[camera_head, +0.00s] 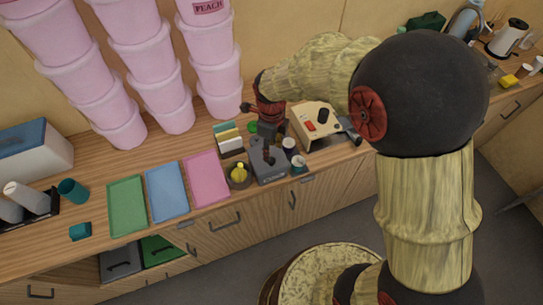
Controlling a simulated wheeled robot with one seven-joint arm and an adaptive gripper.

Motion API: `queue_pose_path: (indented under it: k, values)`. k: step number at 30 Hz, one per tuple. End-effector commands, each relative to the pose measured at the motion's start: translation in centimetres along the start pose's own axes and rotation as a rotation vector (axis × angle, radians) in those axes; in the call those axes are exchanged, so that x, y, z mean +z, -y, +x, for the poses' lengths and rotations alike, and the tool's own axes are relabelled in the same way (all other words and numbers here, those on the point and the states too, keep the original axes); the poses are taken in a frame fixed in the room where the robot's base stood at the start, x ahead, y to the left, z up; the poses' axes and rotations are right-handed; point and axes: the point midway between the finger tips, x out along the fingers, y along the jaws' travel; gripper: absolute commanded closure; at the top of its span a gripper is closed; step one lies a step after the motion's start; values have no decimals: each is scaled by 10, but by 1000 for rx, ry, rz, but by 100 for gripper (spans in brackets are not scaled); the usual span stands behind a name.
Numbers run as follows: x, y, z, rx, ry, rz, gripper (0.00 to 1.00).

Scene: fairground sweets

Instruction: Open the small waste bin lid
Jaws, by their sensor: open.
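A small dark grey box (270,175) near the counter's front edge looks like the small waste bin. Its top seems closed, but my gripper partly covers it and I cannot make out the lid's edge. My gripper (268,152) is open, pointing down over the back part of this box. At this size I cannot tell whether the fingers touch it.
A yellow item in a dark bowl (239,177) stands close on the left, small cups (299,164) on the right. Behind are a packet holder (230,144) and a cream appliance (316,125). Coloured trays (167,190) lie left; pink tubs (118,130) stand behind them.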

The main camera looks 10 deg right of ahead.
Motion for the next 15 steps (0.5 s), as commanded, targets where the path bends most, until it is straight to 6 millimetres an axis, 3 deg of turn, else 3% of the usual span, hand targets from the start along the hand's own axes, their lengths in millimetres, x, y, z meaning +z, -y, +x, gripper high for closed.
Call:
queue_pose_path:
  k: [7, 15]
  values:
    - [0, 0, 39, 2, -2, -1, 60]
    - [0, 0, 56, 0, 0, -2, 60]
